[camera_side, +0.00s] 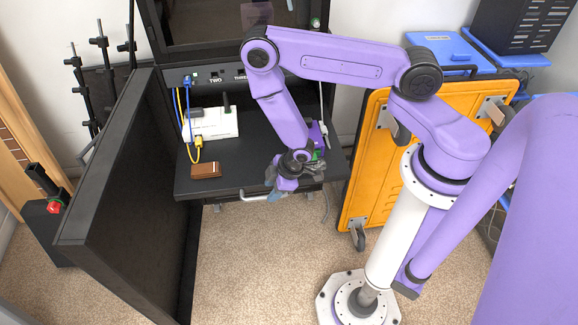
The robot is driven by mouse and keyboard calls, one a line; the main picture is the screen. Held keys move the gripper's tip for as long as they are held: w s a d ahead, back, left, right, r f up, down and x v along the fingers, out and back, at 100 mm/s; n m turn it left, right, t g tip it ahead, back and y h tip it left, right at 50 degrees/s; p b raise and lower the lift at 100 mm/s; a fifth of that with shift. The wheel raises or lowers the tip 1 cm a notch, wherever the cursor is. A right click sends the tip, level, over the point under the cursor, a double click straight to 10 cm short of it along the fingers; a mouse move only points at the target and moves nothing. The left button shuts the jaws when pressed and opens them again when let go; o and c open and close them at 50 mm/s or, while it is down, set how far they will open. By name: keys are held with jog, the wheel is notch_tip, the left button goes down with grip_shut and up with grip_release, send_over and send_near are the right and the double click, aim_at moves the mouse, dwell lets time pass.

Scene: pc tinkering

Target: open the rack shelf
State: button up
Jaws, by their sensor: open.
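The black rack (167,60) stands at the back with its shelf (232,175) level. A pale bar handle (254,198) shows at the shelf's front edge. My gripper (274,190) is open and points down at that front edge, just right of the visible part of the handle. My wrist and gripper hide the handle's right end, and I cannot tell whether the fingers touch it.
A white router (212,124) with blue and yellow cables and a brown box (206,170) sit on the shelf. The black rack door (120,190) stands open at left. An orange wheeled case (372,170) stands at right. Carpet in front is clear.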

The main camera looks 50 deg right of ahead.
jog(key=v, duration=1.4)
jog(key=shift+r, duration=0.3)
jog(key=shift+s, duration=0.15)
jog(key=s+a+r+n+g, duration=0.1)
jog(key=s+a+r+g, duration=0.35)
jog(key=r, duration=0.75)
jog(key=s+d+r+n+h, duration=0.1)
jog(key=s+d+r, duration=0.3)
jog(key=s+r, duration=0.6)
jog(key=shift+s+d+r+n, duration=0.2)
jog(key=shift+s+d+n, duration=0.1)
jog(key=shift+n, duration=0.2)
